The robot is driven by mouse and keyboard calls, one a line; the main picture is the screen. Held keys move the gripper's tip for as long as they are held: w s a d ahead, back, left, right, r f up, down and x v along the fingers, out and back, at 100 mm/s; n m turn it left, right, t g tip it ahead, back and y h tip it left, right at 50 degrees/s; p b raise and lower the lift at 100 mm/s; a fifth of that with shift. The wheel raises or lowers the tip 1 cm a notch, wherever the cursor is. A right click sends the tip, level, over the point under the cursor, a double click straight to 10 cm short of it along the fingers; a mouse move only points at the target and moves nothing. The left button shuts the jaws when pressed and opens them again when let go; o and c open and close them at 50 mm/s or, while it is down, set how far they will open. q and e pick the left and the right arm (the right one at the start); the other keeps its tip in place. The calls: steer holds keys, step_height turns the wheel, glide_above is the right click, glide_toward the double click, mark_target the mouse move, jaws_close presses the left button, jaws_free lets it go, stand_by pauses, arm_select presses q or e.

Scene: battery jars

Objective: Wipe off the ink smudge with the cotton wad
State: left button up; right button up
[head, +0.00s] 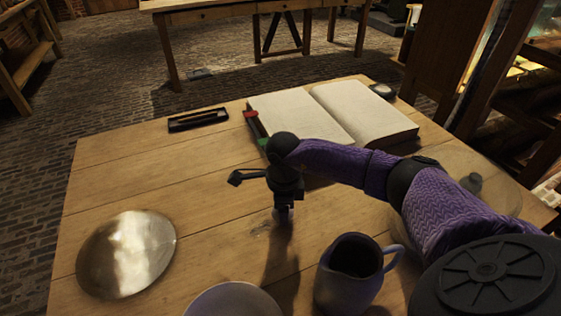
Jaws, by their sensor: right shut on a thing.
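My right gripper (284,213) points down over the middle of the wooden table, at the end of my purple-sleeved arm. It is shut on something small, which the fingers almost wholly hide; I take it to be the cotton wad. A faint grey mark on the tabletop, just left of and below the fingertips, looks like the ink smudge (261,228). I cannot tell whether the fingertips or the wad touch the wood. My left gripper is not in view.
A grey jug (348,273) and a pale round dish (232,300) stand at the near edge. A shiny round plate (126,254) lies at the left. An open book (367,112) and a dark pen tray (198,120) lie at the back. The left middle is clear.

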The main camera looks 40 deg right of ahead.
step_height(320, 180, up, 3)
steer(key=shift+a+f+p, duration=0.15)
steer(key=shift+p, duration=0.45)
step_height(320, 180, up, 2)
steer(key=shift+r+p, duration=0.1)
steer(key=shift+p, duration=0.8)
steer(key=shift+r+p, duration=0.6)
steer(key=shift+r, duration=0.4)
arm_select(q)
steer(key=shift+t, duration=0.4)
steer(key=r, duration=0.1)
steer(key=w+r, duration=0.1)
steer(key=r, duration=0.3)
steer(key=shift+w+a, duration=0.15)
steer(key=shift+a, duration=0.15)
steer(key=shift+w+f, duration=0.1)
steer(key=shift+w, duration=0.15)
